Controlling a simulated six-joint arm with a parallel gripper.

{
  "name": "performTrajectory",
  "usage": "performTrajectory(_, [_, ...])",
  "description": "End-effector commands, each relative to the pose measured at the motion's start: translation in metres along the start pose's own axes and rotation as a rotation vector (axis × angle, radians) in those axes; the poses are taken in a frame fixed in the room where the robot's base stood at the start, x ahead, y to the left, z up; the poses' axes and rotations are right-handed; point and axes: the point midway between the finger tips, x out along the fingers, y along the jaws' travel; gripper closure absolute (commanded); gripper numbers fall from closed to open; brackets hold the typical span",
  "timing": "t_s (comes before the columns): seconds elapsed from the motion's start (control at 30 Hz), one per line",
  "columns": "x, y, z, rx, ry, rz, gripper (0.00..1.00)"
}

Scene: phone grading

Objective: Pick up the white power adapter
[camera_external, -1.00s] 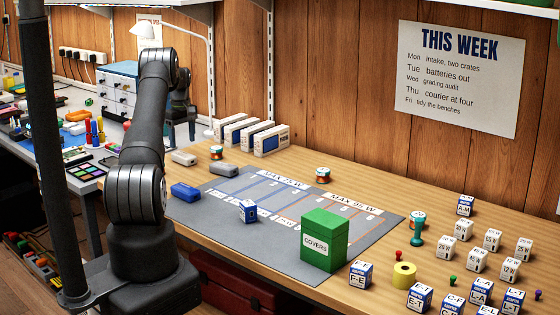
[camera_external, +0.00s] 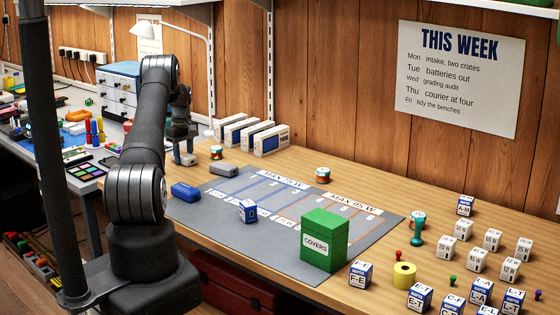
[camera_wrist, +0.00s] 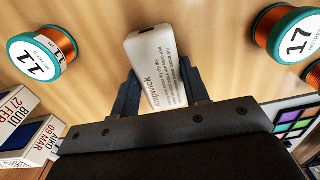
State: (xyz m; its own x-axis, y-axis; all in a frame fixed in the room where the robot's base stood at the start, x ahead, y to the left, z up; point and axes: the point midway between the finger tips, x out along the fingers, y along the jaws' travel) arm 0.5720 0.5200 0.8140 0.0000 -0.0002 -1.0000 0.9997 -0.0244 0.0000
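The white power adapter (camera_wrist: 158,68) has printed text reading "Ampbrick" and lies on the wooden bench. In the wrist view it sits lengthwise between the two fingers of my gripper (camera_wrist: 160,82), one finger at each side. Whether both fingers press on it is not clear. In the external view my gripper (camera_external: 184,155) is low at the back left of the bench, and its fingers mostly hide the adapter.
A grey adapter (camera_external: 224,170) and a copper spool (camera_external: 216,152) are close on the right. Boxes (camera_external: 270,139) stand along the wall. A green covers box (camera_external: 324,239) stands on the mat's front.

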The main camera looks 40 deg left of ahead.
Motion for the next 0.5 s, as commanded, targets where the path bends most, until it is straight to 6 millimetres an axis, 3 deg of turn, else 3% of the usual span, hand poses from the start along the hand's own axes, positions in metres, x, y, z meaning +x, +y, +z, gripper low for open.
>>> performTrajectory(0.1, [-0.001, 0.0, 0.0, 0.0, 0.001, 0.0, 0.85])
performTrajectory(0.5, [-0.013, 0.001, -0.001, 0.0, 0.003, 0.003, 0.85])
